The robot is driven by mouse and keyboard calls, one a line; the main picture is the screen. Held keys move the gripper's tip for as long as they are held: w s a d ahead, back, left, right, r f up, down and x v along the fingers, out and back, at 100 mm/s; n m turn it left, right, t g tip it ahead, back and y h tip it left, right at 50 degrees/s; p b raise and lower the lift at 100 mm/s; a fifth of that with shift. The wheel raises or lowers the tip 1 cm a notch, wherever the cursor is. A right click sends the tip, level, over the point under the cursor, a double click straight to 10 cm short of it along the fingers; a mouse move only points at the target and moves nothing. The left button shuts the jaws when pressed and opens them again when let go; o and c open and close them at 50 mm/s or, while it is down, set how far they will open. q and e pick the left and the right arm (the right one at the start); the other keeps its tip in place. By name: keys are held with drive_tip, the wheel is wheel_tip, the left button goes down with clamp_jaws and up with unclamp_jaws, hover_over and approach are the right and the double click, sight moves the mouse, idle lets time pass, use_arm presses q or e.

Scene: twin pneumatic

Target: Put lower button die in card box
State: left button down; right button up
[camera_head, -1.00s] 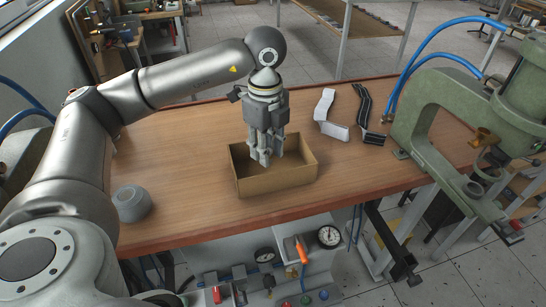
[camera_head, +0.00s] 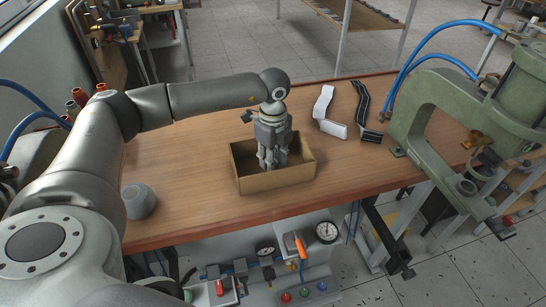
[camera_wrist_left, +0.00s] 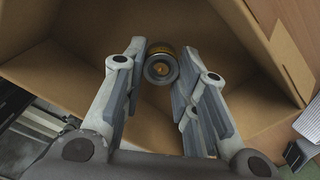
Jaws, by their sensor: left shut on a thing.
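The open card box (camera_head: 278,182) stands on the wooden bench in the head view. Its walls also surround the fingers in the left wrist view (camera_wrist_left: 220,30). My left gripper (camera_head: 268,164) points down inside the box, with its fingertips below the rim. The button die (camera_wrist_left: 160,67) is a small round metal piece with a dark ring and a brassy centre. It sits between my left fingertips, which are shut on it. The fingers and box hide it in the head view. I cannot tell whether it touches the box floor. My right gripper is out of view.
A grey round part (camera_head: 138,201) lies at the bench's left. A white angled piece (camera_head: 326,112) and a black one (camera_head: 366,112) lie behind the box to the right. A green press (camera_head: 420,110) stands at the right end.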

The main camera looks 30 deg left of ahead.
use_arm(q)
drive_tip(key=shift+f, duration=0.15)
drive_tip(key=c, duration=1.1)
unclamp_jaws()
drive_tip(key=shift+c, duration=0.2)
drive_tip(key=shift+r, duration=0.6)
wheel_tip(320, 180, up, 11)
drive_tip(key=b, duration=0.2)
drive_tip(key=shift+b, duration=0.3)
drive_tip(key=shift+r, duration=0.15)
